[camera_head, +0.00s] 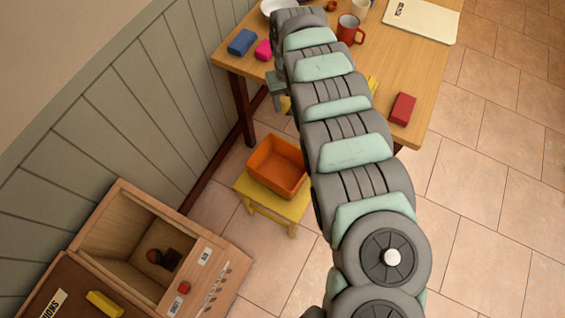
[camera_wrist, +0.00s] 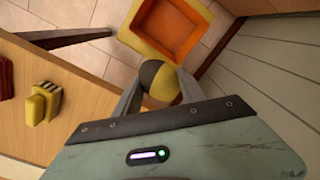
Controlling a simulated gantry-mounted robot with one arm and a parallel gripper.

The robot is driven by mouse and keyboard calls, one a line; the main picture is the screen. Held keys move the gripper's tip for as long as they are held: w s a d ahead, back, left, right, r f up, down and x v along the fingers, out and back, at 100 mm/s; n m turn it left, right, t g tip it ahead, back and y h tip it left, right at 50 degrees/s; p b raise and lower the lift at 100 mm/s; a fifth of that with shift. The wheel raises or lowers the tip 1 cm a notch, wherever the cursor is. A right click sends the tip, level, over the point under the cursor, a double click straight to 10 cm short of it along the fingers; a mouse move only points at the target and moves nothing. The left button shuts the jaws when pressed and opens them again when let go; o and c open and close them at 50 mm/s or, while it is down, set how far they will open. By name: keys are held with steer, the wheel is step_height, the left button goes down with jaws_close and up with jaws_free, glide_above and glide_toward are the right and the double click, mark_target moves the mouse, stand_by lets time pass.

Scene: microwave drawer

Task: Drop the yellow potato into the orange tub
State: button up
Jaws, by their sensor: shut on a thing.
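The yellow potato (camera_wrist: 163,86) shows in the wrist view between my fingers, part yellow and part dark grey. My gripper (camera_wrist: 158,84) is shut on it and holds it in the air beyond the table edge. The orange tub (camera_head: 277,166) stands on a small yellow stool in the head view, on the floor left of my arm, and looks empty. In the wrist view the tub (camera_wrist: 168,27) lies just past the potato, toward the top of the picture. In the head view my arm reaches over the table, and the gripper end is small and partly hidden.
The wooden table (camera_head: 425,75) carries a blue block (camera_head: 242,42), a pink block (camera_head: 263,49), a red mug (camera_head: 349,30) and a red block (camera_head: 402,108). An open wooden drawer (camera_head: 125,225) holding dark items is at lower left. Floor is clear at right.

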steer(key=s+f+n+b, duration=0.2)
steer(key=s+f+b, duration=0.1)
steer(key=f, duration=0.8)
steer(key=s+f+n+b, duration=0.2)
steer(key=s+f+b, duration=0.1)
steer(key=f, duration=0.8)
steer(key=shift+s+a+f+n, duration=0.2)
steer(key=shift+s+f+n, duration=0.1)
steer(key=shift+s, duration=0.4)
steer(key=o, duration=1.6)
steer(key=shift+c, duration=0.2)
step_height(320, 180, up, 11)
steer(key=p, duration=0.4)
steer(key=shift+p, duration=0.4)
